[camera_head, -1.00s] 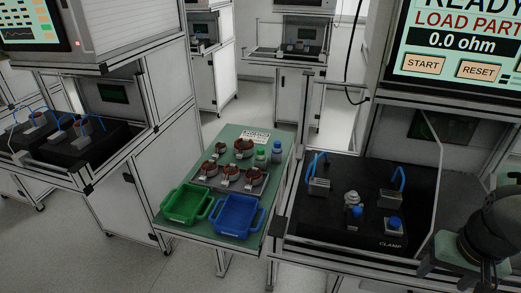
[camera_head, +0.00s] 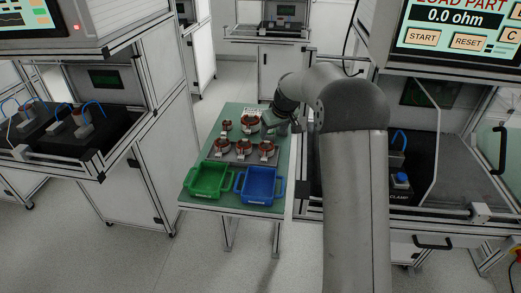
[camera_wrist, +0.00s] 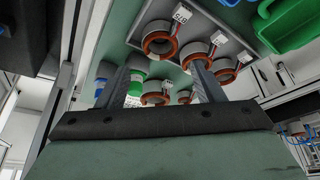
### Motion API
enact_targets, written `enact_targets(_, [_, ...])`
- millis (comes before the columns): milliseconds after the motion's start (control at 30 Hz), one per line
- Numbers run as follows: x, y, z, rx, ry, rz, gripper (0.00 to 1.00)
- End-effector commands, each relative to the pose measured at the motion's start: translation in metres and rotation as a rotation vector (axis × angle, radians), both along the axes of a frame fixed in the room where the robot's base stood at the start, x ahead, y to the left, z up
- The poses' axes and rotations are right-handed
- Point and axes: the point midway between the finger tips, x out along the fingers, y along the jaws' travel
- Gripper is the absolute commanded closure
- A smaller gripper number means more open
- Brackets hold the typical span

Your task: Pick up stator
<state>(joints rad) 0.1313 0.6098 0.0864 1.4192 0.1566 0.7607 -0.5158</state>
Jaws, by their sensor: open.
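Several stators with copper-coloured windings sit on the green table (camera_head: 281,172) in two rows. Two are in the back row, a smaller one (camera_head: 227,125) and a larger one (camera_head: 250,123). The front row holds a left one (camera_head: 221,147), a middle one (camera_head: 244,150) and a right one (camera_head: 266,151). In the wrist view, stators show beyond the fingers, such as one (camera_wrist: 160,40) beside a white tag. My gripper (camera_wrist: 160,70) is open and empty, with a stator (camera_wrist: 155,96) visible between its fingers.
A green bin (camera_head: 207,179) and a blue bin (camera_head: 259,185) stand at the table's front.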

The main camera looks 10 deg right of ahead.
Motion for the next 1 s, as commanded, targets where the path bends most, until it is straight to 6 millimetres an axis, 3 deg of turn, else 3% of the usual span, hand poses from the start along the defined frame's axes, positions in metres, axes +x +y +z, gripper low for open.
enact_targets(100, [0.009,0.004,-0.023,0.001,0.003,0.001,0.39])
enact_targets(300, [0.02,0.008,-0.051,0.001,0.002,-0.001,0.39])
enact_targets(467, [0.023,0.008,-0.059,0.0,0.0,-0.001,0.39])
enact_targets(800, [0.037,0.013,-0.1,0.0,0.001,0.0,0.39])
enact_targets(1000, [0.039,0.013,-0.106,0.0,-0.001,0.0,0.39])
